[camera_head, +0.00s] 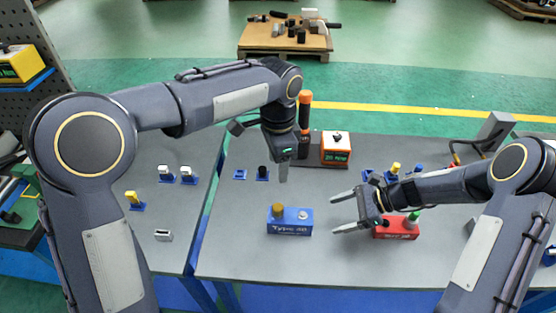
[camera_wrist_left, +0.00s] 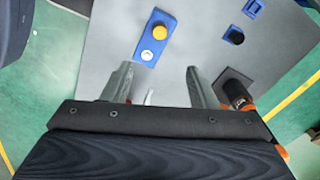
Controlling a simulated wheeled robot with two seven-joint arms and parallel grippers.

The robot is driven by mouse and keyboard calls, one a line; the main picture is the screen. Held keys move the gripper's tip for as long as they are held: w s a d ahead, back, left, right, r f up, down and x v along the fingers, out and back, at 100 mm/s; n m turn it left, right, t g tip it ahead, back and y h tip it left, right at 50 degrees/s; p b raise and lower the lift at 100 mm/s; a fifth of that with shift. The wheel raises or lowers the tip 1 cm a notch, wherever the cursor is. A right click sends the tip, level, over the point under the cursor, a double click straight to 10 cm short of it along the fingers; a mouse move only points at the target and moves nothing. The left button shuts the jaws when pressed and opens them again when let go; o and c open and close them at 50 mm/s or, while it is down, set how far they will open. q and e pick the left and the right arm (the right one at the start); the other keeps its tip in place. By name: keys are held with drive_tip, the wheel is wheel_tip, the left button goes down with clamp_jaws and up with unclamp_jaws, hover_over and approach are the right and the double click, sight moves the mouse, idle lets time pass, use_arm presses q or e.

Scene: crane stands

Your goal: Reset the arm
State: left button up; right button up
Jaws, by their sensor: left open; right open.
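My left gripper (camera_head: 283,172) hangs above the grey table, pointing down, behind the blue box (camera_head: 290,228) in the head view. In the left wrist view its two fingers stand apart with a gap between them (camera_wrist_left: 156,76), and nothing is held. The blue box, with a yellow knob and a white button, lies beyond the fingertips in the left wrist view (camera_wrist_left: 148,50). My right gripper (camera_head: 335,213) is open and empty, its fingers pointing left toward the blue box without touching it. A red box (camera_head: 397,229) with a green knob is partly hidden behind the right gripper.
An orange box (camera_head: 335,149) and an upright black-and-orange tool (camera_head: 304,110) stand at the table's back. Small blue holders, one of them (camera_head: 240,175) empty, sit on the table (camera_head: 240,255). A white-and-grey block (camera_head: 163,236) lies on the left table. The front middle is clear.

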drive_tip(key=v, duration=0.2)
drive_tip(key=shift+d+r, duration=0.2)
use_arm(q)
drive_tip(key=s+a+r+n+t+h, duration=0.1)
drive_tip(key=s+a+r+n, duration=0.15)
drive_tip(key=s+a, duration=0.3)
drive_tip(key=s+a+r+n+t+h, duration=0.1)
drive_tip(key=s+a+r+n, duration=0.1)
drive_tip(key=s+a+n, duration=0.35)
use_arm(e)
drive_tip(key=s+d+r+n+t+h, duration=0.25)
drive_tip(key=s+r+n, duration=0.65)
drive_tip(key=r, duration=0.5)
use_arm(q)
drive_tip(key=s+a+f+n+t+h, duration=0.1)
drive_tip(key=s+a+f+n, duration=0.1)
drive_tip(key=s, duration=0.4)
drive_tip(key=s+a+f+n+t, duration=0.2)
drive_tip(key=s+a+f+n, duration=0.1)
drive_tip(key=s, duration=0.4)
drive_tip(key=shift+a+n+t+h, duration=0.35)
drive_tip(key=shift+a+n, duration=0.25)
drive_tip(key=shift+n, duration=0.6)
use_arm(e)
drive_tip(key=s+d+r+n+t+h, duration=0.2)
drive_tip(key=s+n+h, duration=0.3)
drive_tip(key=s, duration=1)
drive_tip(key=shift+r+n+t, duration=0.6)
drive_tip(key=shift+n+t, duration=0.05)
drive_tip(key=shift+n, duration=0.55)
